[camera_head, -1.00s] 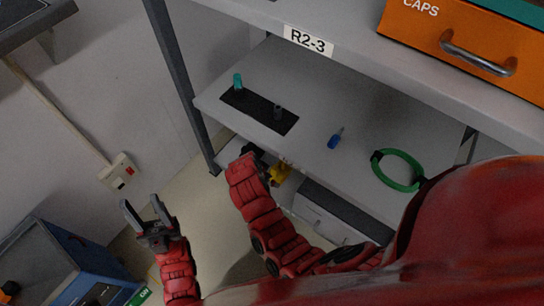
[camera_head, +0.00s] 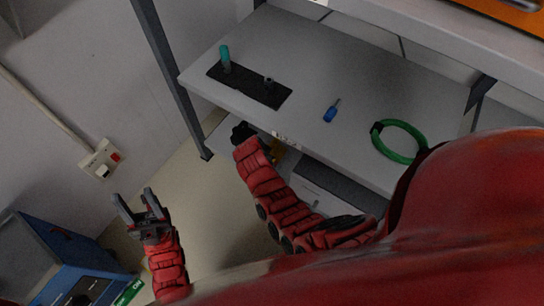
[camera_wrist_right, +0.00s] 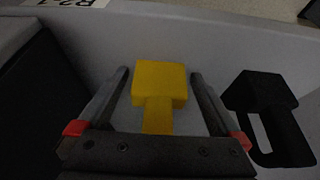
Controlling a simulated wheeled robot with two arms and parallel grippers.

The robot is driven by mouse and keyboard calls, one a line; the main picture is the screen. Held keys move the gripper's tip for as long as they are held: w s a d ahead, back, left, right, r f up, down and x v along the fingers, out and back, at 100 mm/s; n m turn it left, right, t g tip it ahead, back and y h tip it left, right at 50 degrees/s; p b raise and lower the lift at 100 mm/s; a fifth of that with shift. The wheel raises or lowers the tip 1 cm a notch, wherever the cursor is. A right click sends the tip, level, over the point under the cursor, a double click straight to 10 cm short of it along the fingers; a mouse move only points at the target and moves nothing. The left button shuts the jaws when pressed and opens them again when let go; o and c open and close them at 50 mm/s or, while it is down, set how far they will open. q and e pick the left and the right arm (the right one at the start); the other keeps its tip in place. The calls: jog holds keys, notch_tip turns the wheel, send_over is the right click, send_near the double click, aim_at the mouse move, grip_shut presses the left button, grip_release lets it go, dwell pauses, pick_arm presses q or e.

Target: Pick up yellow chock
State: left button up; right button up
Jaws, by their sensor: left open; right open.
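The yellow chock (camera_wrist_right: 160,82) lies on a pale grey surface in the right wrist view, its narrow part toward my palm. My right gripper (camera_wrist_right: 159,73) is open, with one finger on each side of the chock and a gap on both sides. In the head view, a little of the yellow chock (camera_head: 277,151) shows beside my right forearm, below the shelf edge; my right fingers are hard to make out there. My left gripper (camera_head: 137,206) is open and empty at the left, away from the shelf.
A black block with a handle-like loop (camera_wrist_right: 265,105) lies right of the chock. The shelf (camera_head: 330,60) above holds a black strip (camera_head: 245,86) with two upright pieces, a blue item (camera_head: 331,112) and a green ring (camera_head: 376,147). A blue box (camera_head: 60,260) stands lower left.

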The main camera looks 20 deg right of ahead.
grip_shut()
dwell(0.5)
